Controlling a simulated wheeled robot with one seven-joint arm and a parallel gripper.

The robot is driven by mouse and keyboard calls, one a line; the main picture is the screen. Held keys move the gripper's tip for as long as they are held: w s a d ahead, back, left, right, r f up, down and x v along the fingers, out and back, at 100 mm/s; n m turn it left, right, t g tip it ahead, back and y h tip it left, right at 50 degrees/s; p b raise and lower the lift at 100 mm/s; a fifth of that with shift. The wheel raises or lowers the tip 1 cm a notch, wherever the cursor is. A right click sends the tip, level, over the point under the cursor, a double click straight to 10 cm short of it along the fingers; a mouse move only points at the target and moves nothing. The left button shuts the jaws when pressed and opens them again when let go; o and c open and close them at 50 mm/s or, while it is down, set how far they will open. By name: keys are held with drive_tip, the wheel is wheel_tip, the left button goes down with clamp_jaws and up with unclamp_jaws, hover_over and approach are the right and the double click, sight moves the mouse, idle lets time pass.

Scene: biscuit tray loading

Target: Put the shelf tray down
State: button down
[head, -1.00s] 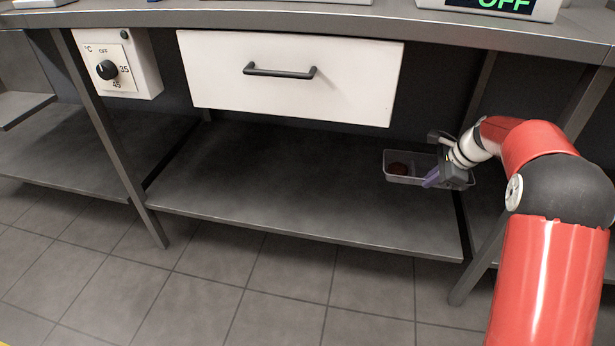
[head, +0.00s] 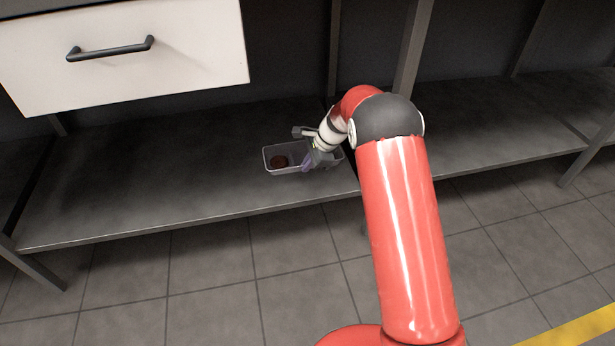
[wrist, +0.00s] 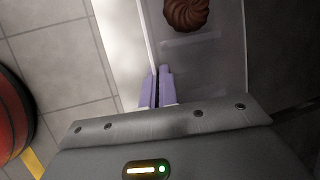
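The shelf tray (head: 283,171) is a small pale, see-through tray at the right part of the lower shelf, near a table leg. A round brown biscuit (head: 279,161) lies in its left part; it also shows in the wrist view (wrist: 189,13). My gripper (head: 307,163) is at the tray's near wall, with purple fingers. In the wrist view the fingers (wrist: 157,88) are close together with the tray wall (wrist: 148,40) between them. I cannot tell whether the tray touches the shelf.
The lower shelf (head: 150,180) is bare to the left of the tray. A white drawer (head: 130,60) with a black handle hangs above left. A metal leg (head: 412,50) stands behind my arm. Another shelf (head: 480,130) extends right. Yellow tape (head: 575,328) marks the floor.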

sight(303, 182)
drive_tip(key=shift+f+b, duration=0.3)
drive_tip(key=shift+f, duration=2)
drive_tip(key=shift+f, duration=0.2)
drive_tip(key=c, duration=1.7)
unclamp_jaws()
drive_tip(key=shift+r, duration=0.1)
